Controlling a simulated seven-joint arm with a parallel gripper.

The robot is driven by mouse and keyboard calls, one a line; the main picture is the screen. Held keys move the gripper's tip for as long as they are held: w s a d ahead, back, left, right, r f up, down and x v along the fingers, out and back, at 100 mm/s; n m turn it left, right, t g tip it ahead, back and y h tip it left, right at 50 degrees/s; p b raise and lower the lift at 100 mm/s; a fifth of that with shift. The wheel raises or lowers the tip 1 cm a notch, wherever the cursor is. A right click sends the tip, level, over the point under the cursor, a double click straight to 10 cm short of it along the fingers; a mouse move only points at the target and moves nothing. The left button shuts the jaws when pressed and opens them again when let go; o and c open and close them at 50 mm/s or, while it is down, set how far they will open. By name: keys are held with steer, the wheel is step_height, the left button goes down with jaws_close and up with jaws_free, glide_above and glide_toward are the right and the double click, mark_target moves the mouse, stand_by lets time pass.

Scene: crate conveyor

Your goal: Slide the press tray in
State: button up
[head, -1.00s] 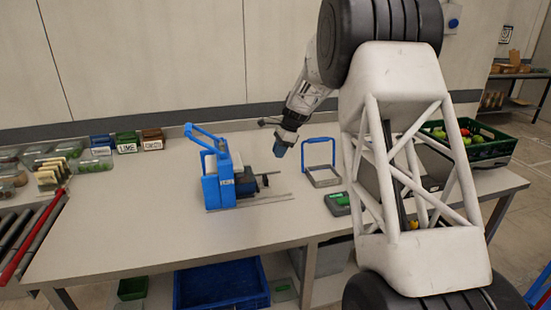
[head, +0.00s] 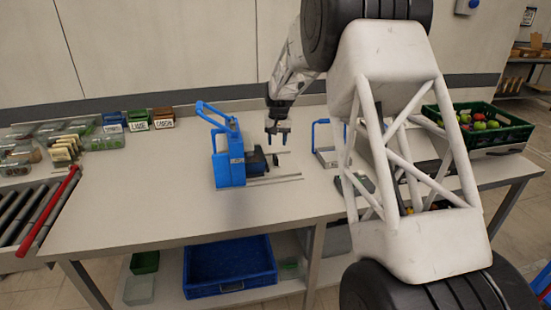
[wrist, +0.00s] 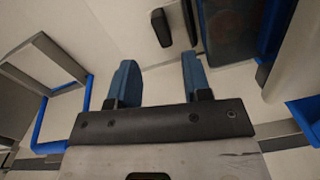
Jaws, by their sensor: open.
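The blue press (head: 228,168) stands upright on the table with its lever arm raised at the top. Its dark press tray (head: 257,160) sticks out of the press's right side, above thin rails on the table. In the wrist view the tray (wrist: 228,28) shows as a dark slab at the upper right, with a black handle (wrist: 161,27) at its left. My gripper (head: 277,133) points down just right of the tray. In the wrist view its blue fingers (wrist: 156,80) are apart, with nothing between them. The handle lies beyond the fingertips, apart from them.
A metal frame with a blue handle (head: 323,136) stands close on the gripper's right. A green crate of produce (head: 500,140) is at the far right. Labelled bins (head: 138,121) and a roller conveyor (head: 30,210) are at the left. The table front is clear.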

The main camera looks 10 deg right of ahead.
mark_target(275, 156)
steer(key=shift+a+f+n, duration=0.1)
steer(key=shift+a+n, duration=0.15)
steer(key=shift+n, duration=0.75)
steer(key=shift+f, duration=0.1)
steer(key=shift+f, duration=3.8)
steer(key=shift+c, duration=0.4)
jaws_close()
steer(key=shift+a, duration=0.1)
